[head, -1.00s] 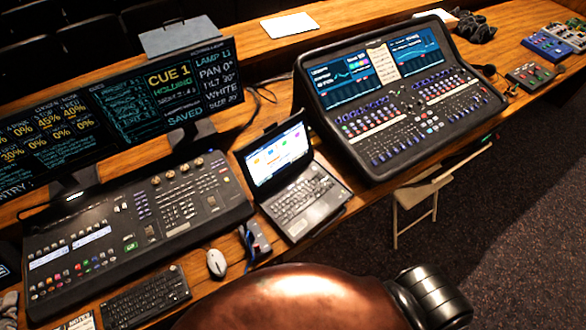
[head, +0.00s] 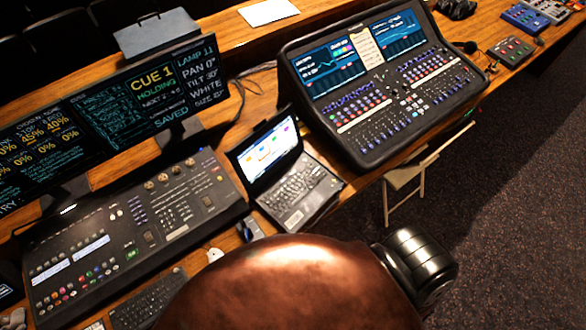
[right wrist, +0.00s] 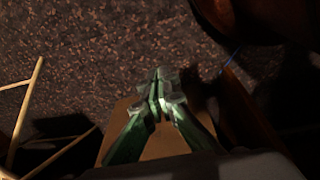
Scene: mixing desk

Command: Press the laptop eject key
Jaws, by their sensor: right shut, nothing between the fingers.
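The laptop (head: 278,172) stands open on the wooden desk in the middle of the head view. Its lit screen (head: 268,148) shows coloured tiles. Its keyboard (head: 298,188) faces up; the single keys are too small to tell the eject key apart. My right gripper (right wrist: 160,90) shows in the right wrist view, with its fingertips together and nothing between them. It is over the dark carpet, away from the laptop. My left gripper is in neither view.
A lighting console (head: 130,235) stands left of the laptop and a large mixing console (head: 385,90) right of it. A white mouse (head: 215,255) and a black keyboard (head: 150,300) lie at the front edge. A folding chair (head: 410,180) stands on the carpet (head: 500,200).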

